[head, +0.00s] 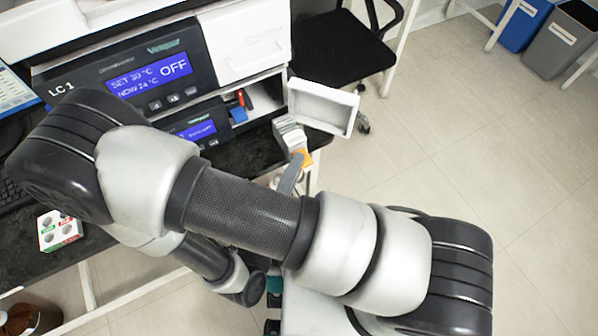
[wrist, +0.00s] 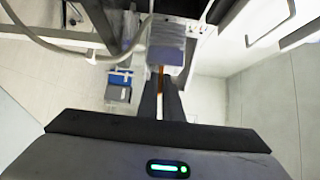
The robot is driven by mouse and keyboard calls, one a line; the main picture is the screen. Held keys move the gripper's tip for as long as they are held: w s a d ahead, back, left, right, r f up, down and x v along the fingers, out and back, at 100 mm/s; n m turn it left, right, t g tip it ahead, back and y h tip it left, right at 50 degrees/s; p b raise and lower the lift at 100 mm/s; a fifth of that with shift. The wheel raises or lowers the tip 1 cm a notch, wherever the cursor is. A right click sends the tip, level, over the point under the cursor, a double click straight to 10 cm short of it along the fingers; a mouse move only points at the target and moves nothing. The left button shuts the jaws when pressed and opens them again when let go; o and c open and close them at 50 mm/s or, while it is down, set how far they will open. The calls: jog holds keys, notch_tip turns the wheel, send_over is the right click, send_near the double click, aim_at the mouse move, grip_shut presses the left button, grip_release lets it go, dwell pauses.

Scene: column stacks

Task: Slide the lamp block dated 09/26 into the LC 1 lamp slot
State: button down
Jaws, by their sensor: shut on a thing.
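My gripper (head: 292,174) is in front of the open bay at the right end of the LC 1 instrument (head: 66,88). In the wrist view, its two dark fingers (wrist: 161,98) are shut on a pale grey block with an orange part, which I take as the lamp block (wrist: 166,56). The lamp block also shows in the head view (head: 289,134), tilted, just outside the bay and beside the open white door (head: 322,106). No date is readable on it. The open bay (head: 266,95) holds small red and blue parts; the lamp slot itself cannot be made out.
A dark bench top (head: 245,152) lies below the bay. A small white box with round holes (head: 59,231) sits on the bench at left. A black chair (head: 345,45) stands behind the door.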

aim_at(276, 134)
jog(key=shift+w+a+b, duration=0.15)
jog(key=shift+w+a, duration=0.7)
jog(key=shift+w, duration=0.5)
jog(key=shift+w+a+b, duration=0.1)
jog(key=shift+w+a, duration=0.7)
jog(key=shift+w, duration=0.6)
jog(key=shift+w+a+b, duration=0.15)
jog(key=shift+w+a, duration=0.7)
jog(key=shift+w, duration=0.5)
jog(key=shift+w+a+b, duration=0.3)
jog(key=shift+w+a, duration=0.4)
jog(key=shift+w, duration=0.4)
jog(key=shift+w+a+b, duration=0.25)
jog(key=shift+w+a, duration=0.45)
jog(key=shift+w, duration=0.45)
jog(key=shift+w+a+b, duration=0.3)
jog(key=shift+w+a, duration=0.4)
jog(key=shift+w, duration=0.4)
jog(key=shift+f, duration=0.2)
jog(key=shift+f, duration=0.1)
jog(key=c, duration=1.8)
grip_release()
jog(key=shift+c, duration=0.2)
jog(key=p+v, duration=0.1)
jog(key=v, duration=1.6)
jog(key=shift+s, duration=0.15)
